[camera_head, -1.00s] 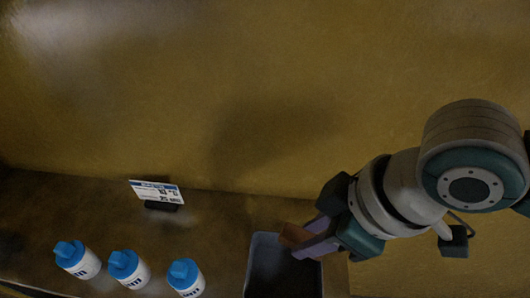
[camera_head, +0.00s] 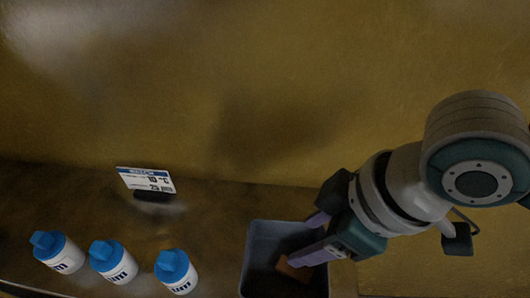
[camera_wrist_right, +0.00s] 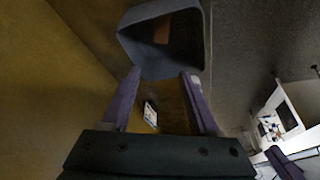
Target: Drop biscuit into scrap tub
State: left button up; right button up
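The scrap tub (camera_head: 258,232) is a grey-blue open box at the bottom centre of the head view; its rim also shows at the top of the wrist view (camera_wrist_right: 135,50). The brown-orange biscuit (camera_head: 293,269) is inside the tub, apart from the far finger; it also shows in the tub in the wrist view (camera_wrist_right: 162,30). Whether it lies flat on the bottom is unclear. My right gripper (camera_head: 301,240) is open and empty over the tub, its purple fingers spread in the wrist view (camera_wrist_right: 160,74). A purple finger-like part, apparently of my left gripper (camera_wrist_right: 284,162), shows at lower right.
Several white bottles with blue caps (camera_head: 115,265) stand left of the tub on the brown shelf (camera_head: 215,215). A small printed sign (camera_head: 146,181) stands behind them. A plain yellow-brown surface (camera_head: 250,90) fills the upper head view.

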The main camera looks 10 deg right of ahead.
jog(key=shift+o, duration=0.3)
jog(key=shift+r, duration=0.1)
jog(key=v, duration=0.9)
jog(key=shift+d+r+p, duration=0.2)
jog(key=shift+r+p, duration=0.1)
jog(key=shift+r, duration=0.05)
jog(key=shift+s, duration=0.15)
